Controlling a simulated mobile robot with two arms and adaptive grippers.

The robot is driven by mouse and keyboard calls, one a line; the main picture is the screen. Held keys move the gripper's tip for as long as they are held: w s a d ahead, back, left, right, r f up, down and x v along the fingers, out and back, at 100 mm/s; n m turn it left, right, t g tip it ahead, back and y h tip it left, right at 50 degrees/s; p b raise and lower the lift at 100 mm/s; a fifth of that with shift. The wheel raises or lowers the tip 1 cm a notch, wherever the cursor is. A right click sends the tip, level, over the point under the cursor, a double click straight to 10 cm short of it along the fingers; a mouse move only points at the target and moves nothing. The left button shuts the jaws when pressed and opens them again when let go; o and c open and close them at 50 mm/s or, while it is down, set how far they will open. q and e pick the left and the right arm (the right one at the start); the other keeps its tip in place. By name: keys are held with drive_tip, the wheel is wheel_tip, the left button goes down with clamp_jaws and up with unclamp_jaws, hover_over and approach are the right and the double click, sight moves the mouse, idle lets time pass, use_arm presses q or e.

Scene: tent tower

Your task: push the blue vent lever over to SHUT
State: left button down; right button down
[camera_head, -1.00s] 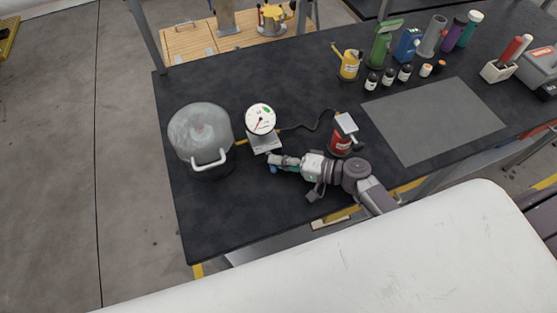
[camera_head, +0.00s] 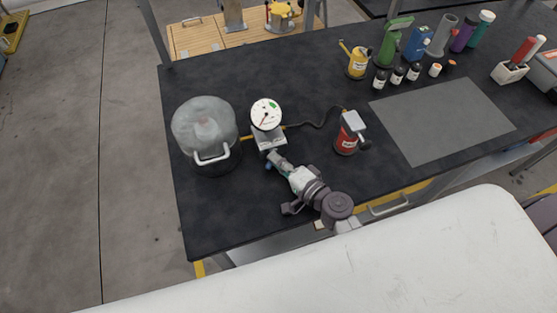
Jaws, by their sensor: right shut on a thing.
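The blue vent lever (camera_head: 268,166) shows as a small blue spot at the foot of the gauge stand, largely hidden by my right gripper. My right gripper (camera_head: 274,160) is shut on it, with the arm coming in from the lower right. The white round gauge (camera_head: 266,113) stands just behind on a grey stand (camera_head: 271,138), its red needle pointing to the lower left. Any SHUT marking is too small to read or is covered. My left gripper is not in view.
A clear dome (camera_head: 204,122) with a white handle (camera_head: 212,158) stands close on the left. A red pump (camera_head: 346,138) stands to the right, joined by a dark hose (camera_head: 322,122). Bottles and cans line the back right. The black bench (camera_head: 225,220) is clear in front.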

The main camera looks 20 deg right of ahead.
drive_tip(key=shift+a+f, duration=0.1)
drive_tip(key=shift+f, duration=0.05)
drive_tip(key=c, duration=1.6)
unclamp_jaws()
drive_tip(key=shift+o, duration=0.2)
drive_tip(key=shift+s, duration=0.15)
drive_tip(key=v, duration=1.2)
drive_tip(key=shift+a, duration=0.1)
